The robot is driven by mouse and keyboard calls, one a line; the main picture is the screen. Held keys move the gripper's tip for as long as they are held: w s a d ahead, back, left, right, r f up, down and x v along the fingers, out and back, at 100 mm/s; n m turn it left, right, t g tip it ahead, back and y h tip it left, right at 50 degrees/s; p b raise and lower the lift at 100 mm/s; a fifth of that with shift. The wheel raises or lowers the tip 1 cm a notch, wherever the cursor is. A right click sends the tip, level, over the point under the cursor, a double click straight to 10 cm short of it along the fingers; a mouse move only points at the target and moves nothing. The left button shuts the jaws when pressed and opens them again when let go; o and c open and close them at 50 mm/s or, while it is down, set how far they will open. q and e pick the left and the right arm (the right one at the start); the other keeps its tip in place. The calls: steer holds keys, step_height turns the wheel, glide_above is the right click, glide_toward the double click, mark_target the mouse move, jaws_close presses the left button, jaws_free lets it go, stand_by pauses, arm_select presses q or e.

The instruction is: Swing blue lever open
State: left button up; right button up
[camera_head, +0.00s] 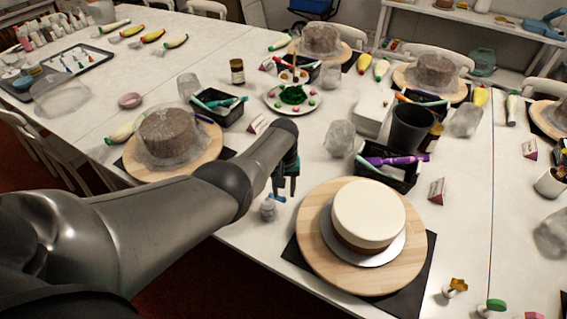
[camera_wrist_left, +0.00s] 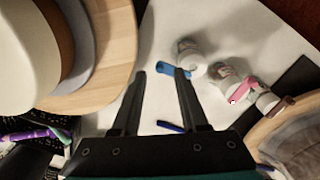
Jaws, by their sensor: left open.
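The blue lever (camera_head: 277,198) sticks out from the top of a small whitish piece (camera_head: 268,211) standing near the front edge of the white table. My left gripper (camera_head: 286,190) points down just beside it, left of the white cake. In the left wrist view, the lever (camera_wrist_left: 172,70) lies at the tips of my open left gripper (camera_wrist_left: 162,75), closer to the right finger. I cannot tell whether that finger touches it. The lever's whitish body (camera_wrist_left: 190,55) stands beyond the tips. My right gripper is not in view.
A white cake (camera_head: 369,212) stands on a round wooden turntable (camera_head: 325,258) right of the gripper. In the wrist view, similar pieces with a pink lever (camera_wrist_left: 241,89) and a brown lever (camera_wrist_left: 283,106) stand nearby. A black tray (camera_head: 397,180) with a purple tool lies behind the cake.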

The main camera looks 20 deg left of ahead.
mark_target(283, 198)
arm_select(q)
step_height(283, 198, up, 14)
steer(key=p, duration=0.5)
steer(key=shift+f, duration=0.25)
